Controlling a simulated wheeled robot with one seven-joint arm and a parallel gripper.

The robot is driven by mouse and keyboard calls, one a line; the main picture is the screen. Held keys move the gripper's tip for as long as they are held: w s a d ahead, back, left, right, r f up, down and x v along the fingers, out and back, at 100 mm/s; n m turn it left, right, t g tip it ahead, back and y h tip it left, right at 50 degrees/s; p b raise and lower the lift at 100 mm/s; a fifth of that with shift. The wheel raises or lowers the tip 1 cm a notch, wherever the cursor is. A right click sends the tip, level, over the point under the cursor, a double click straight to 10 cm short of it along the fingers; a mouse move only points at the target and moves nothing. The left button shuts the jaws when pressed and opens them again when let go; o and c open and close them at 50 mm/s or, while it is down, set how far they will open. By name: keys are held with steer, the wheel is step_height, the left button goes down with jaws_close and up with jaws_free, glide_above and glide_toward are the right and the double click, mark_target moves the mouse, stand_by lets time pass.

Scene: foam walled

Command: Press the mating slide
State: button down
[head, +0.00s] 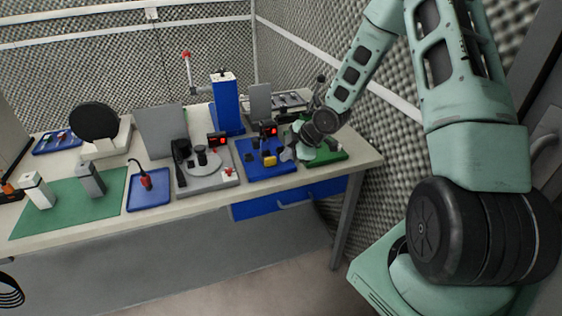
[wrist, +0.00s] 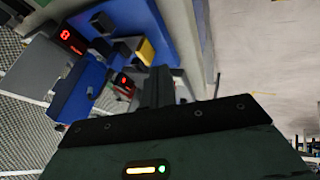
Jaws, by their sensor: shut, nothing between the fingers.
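The blue station (head: 266,168) on the bench carries a yellow block (head: 269,159) and small dark blocks. They show larger in the wrist view, with the yellow block (wrist: 146,52) beside a dark block (wrist: 124,49) on the blue plate (wrist: 182,45). Which part is the mating slide I cannot tell for sure. My gripper (head: 289,154) is just right of the yellow block, at the border with the green station (head: 325,154). Its dark fingers (wrist: 158,84) are together and empty, below the yellow block in the wrist view. I cannot tell whether they touch anything.
A red-lit display (head: 273,131) stands behind the blue station. A tall blue column (head: 227,103) rises behind. A grey station (head: 205,181) with a round disc is to the left. A blue tray (head: 150,189) and green mat (head: 66,210) lie further left. The foam wall (head: 305,65) is close behind.

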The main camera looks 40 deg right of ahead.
steer(key=v, duration=0.3)
steer(key=shift+s+d+r, duration=0.1)
steer(key=shift+s+r, duration=0.15)
steer(key=shift+r, duration=0.05)
stand_by(0.7)
steer(key=s+a+r+m+g+h, duration=0.1)
steer(key=s+a+r+g, duration=0.15)
steer(key=a, duration=0.55)
steer(key=s+a+r+m+g+h, duration=0.1)
steer(key=s+a+r, duration=0.3)
steer(key=a, duration=0.5)
steer(key=s+a+r+m+g, duration=0.1)
steer(key=s+a+r, duration=0.1)
steer(key=s+a, duration=0.2)
steer(key=s+a+r+m+g, duration=0.1)
steer(key=s+a, duration=0.3)
steer(key=s, duration=0.7)
steer(key=s+a+r+m+g, duration=0.1)
steer(key=s+a+r, duration=0.3)
steer(key=s, duration=0.3)
steer(key=shift+s+m+b, duration=0.35)
steer(key=shift+m+b, duration=0.05)
steer(key=shift+b, duration=0.05)
steer(key=shift+d, duration=0.1)
